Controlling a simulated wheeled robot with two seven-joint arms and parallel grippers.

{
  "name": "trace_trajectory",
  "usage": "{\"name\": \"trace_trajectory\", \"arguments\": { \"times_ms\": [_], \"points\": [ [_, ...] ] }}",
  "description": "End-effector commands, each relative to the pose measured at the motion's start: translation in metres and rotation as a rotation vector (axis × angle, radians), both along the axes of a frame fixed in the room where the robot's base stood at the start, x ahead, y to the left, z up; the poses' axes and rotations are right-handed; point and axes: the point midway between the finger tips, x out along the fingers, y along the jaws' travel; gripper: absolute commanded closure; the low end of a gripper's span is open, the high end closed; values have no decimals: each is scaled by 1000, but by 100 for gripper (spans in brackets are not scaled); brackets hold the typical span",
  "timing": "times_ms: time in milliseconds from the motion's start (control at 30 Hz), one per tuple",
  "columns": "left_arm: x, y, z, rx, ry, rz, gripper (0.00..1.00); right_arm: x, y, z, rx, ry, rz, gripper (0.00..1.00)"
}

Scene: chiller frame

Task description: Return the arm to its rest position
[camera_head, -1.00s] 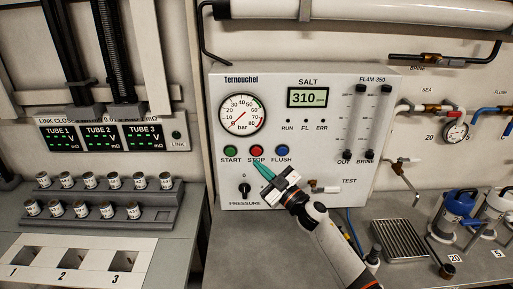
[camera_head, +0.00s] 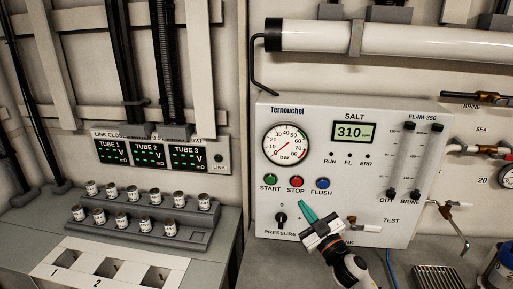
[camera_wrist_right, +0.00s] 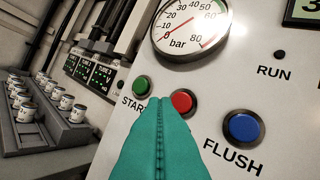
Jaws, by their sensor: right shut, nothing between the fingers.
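My right gripper (camera_head: 305,211) has teal fingers that are shut with nothing between them. It is in front of the white Ternouchel panel (camera_head: 350,115), below the red STOP button (camera_head: 295,182) in the head view. In the right wrist view the shut fingers (camera_wrist_right: 160,103) point up at the panel, with their tips overlapping the lower edge of the red button (camera_wrist_right: 183,103). I cannot tell whether they touch it. The green START button (camera_head: 270,181) and blue FLUSH button (camera_head: 322,183) are on either side. My left gripper is not in view.
The pressure knob (camera_head: 281,218) is just left of my fingers. A valve handle (camera_head: 455,228) sticks out at the panel's right. A metal grate (camera_head: 437,278) lies on the bench. At left, a stepped rack (camera_head: 140,232) holds several small cans.

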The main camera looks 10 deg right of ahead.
Motion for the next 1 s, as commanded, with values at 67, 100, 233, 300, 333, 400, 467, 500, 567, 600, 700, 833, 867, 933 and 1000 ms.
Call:
{"name": "trace_trajectory", "arguments": {
  "times_ms": [67,100,233,300,333,400,467,500,567,600,700,833,867,933,1000],
  "points": [
    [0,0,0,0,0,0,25,-19,-8,-19,44,72,-103,100],
    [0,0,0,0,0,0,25,-30,-13,-30,67,123,-162,100],
    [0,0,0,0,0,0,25,-75,-28,-71,119,333,-334,100],
    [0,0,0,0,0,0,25,-106,-33,-96,133,472,-406,100],
    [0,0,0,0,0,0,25,-120,-34,-106,137,536,-431,100],
    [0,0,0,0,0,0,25,-157,-33,-128,139,690,-475,100],
    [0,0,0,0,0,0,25,-188,-31,-144,132,817,-497,100],
    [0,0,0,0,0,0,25,-208,-28,-152,125,894,-504,100],
    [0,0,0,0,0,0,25,-234,-24,-162,115,996,-505,100],
    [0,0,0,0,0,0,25,-249,-22,-166,107,1054,-503,100],
    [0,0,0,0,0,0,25,-284,-15,-174,84,1179,-488,100],
    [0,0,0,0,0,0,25,-324,-6,-178,58,1316,-457,100],
    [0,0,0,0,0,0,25,-332,-4,-179,50,1347,-449,100],
    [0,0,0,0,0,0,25,-352,0,-179,34,1412,-427,100],
    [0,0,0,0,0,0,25,-371,5,-179,19,1474,-404,100]
  ]
}}
